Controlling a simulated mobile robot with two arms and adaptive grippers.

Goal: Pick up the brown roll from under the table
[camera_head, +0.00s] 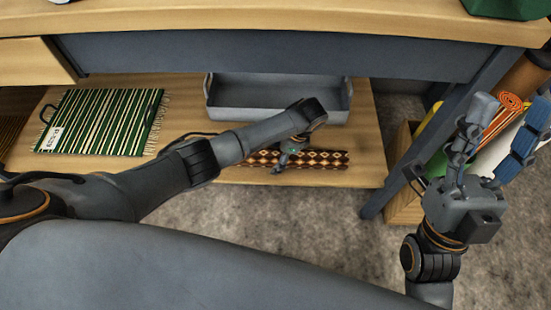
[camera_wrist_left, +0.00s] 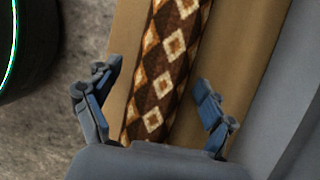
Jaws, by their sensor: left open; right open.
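The brown roll (camera_head: 328,159), with a pale diamond pattern, lies on the wooden lower shelf (camera_head: 352,109) of the table (camera_head: 270,55), near the shelf's front edge. My right gripper (camera_head: 495,135) is open and empty, raised at the right by the table leg.
A grey tray (camera_head: 280,115) stands behind the roll on the shelf. A green striped mat (camera_head: 100,122) with a tag lies at the shelf's left. A wooden crate (camera_head: 404,207) with rolled rugs stands right of the table leg (camera_head: 400,165). The floor in front is bare.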

